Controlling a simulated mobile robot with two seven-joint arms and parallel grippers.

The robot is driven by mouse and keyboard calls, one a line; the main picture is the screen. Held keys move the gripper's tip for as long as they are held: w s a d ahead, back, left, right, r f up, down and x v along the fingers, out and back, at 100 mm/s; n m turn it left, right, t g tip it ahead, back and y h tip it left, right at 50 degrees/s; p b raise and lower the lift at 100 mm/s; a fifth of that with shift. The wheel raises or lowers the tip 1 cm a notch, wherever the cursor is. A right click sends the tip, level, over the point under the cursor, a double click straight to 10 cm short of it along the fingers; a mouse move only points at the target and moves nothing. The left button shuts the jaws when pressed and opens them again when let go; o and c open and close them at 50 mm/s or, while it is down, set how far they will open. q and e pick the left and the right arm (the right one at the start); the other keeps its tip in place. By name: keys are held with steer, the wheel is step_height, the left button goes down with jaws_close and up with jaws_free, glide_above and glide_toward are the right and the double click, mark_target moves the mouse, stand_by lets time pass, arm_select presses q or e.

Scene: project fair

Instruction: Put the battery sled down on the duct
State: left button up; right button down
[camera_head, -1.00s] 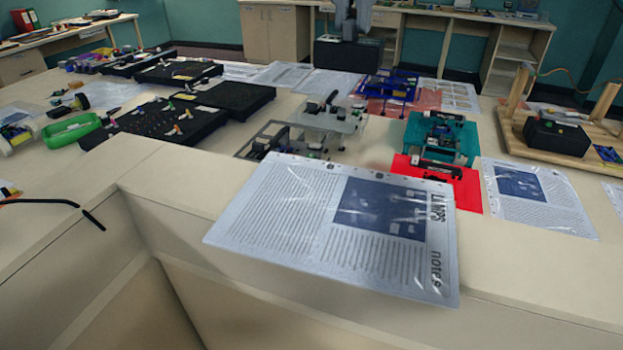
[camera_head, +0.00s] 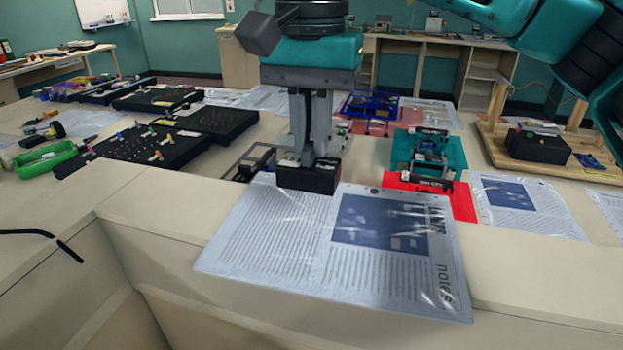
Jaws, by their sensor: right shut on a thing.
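My right gripper (camera_head: 310,155) reaches down from the top of the view, left of the middle. It is shut on a dark block (camera_head: 307,178), which looks to be the battery sled. The block is low, just behind and above the far edge of the printed sheet; I cannot tell whether it touches anything below. I cannot clearly pick out the duct. A grey frame with dark parts (camera_head: 252,166) shows left of the gripper, and the gripper hides most of what stands behind it. My left gripper is not in view.
A teal device (camera_head: 429,153) and a red sheet (camera_head: 460,202) are to the right. A plastic-covered notes sheet (camera_head: 275,245) lies in front on the ledge. Black pegboards (camera_head: 130,147) are at left. A wooden stand with a black box (camera_head: 540,146) is far right.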

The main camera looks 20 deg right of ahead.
mark_target(311, 177)
steer(key=shift+f, duration=3.05)
steer(key=shift+f, duration=0.1)
steer(key=shift+f+b, duration=0.15)
steer(key=shift+b, duration=0.2)
steer(key=c, duration=1.2)
jaws_free()
steer(key=shift+o, duration=0.2)
step_height(311, 177, up, 13)
steer(key=shift+f+p, duration=0.2)
steer(key=shift+p, duration=0.35)
steer(key=shift+s+f, duration=0.1)
